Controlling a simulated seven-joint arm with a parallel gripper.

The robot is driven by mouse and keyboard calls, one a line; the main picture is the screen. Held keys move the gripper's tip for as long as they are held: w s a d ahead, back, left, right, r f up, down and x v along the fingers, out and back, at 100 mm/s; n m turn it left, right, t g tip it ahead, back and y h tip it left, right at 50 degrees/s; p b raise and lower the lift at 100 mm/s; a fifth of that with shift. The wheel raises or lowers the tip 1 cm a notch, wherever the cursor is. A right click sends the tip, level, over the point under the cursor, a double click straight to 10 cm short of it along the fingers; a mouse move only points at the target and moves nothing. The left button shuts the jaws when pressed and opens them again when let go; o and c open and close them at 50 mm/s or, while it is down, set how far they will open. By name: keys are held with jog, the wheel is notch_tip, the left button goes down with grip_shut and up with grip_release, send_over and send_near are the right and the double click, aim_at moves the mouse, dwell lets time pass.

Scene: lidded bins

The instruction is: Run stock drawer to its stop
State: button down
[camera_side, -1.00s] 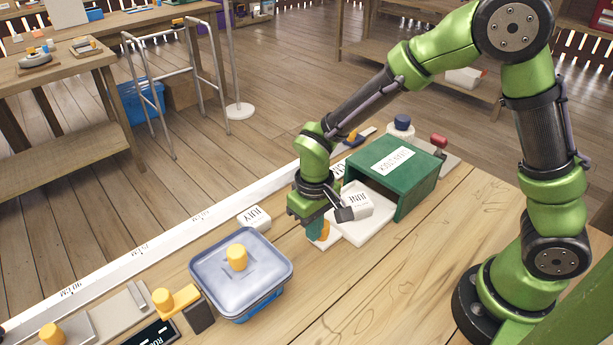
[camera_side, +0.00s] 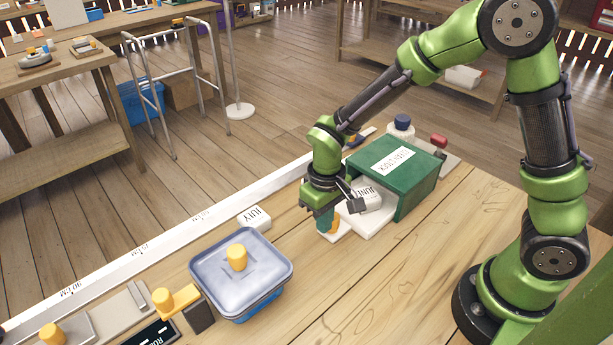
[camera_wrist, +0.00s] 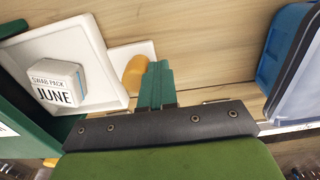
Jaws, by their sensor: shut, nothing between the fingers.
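The stock drawer (camera_side: 372,226) is a white tray standing partly out of a green housing (camera_side: 418,182). A white box marked JUNE (camera_side: 367,199) sits in the drawer; it also shows in the wrist view (camera_wrist: 60,84). The drawer's orange knob (camera_wrist: 136,73) stands on its front plate. My gripper (camera_side: 324,224) is shut and empty, with its teal fingers low at the outer side of the knob. In the wrist view the fingers are right beside the knob; I cannot tell whether they touch it. The drawer's inner end is hidden in the housing.
A white box marked JULY (camera_side: 254,217) lies near a long white ruler strip (camera_side: 200,216). A blue bin with a clear lid and orange knob (camera_side: 240,285) stands to the left. A blue-capped jar (camera_side: 401,127) stands behind the housing. The bench front is clear.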

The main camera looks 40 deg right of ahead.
jog(key=shift+d, duration=4.75)
jog(key=shift+a, duration=0.8)
notch_tip(320, 180, up, 7)
jog(key=s+r+m+t+y, duration=0.2)
jog(key=s+r+m+t, duration=0.2)
jog(key=s+r+t, duration=0.3)
jog(key=shift+s+a+r, duration=0.35)
jog(key=shift+s+r, duration=1.85)
jog(key=shift+r, duration=1.35)
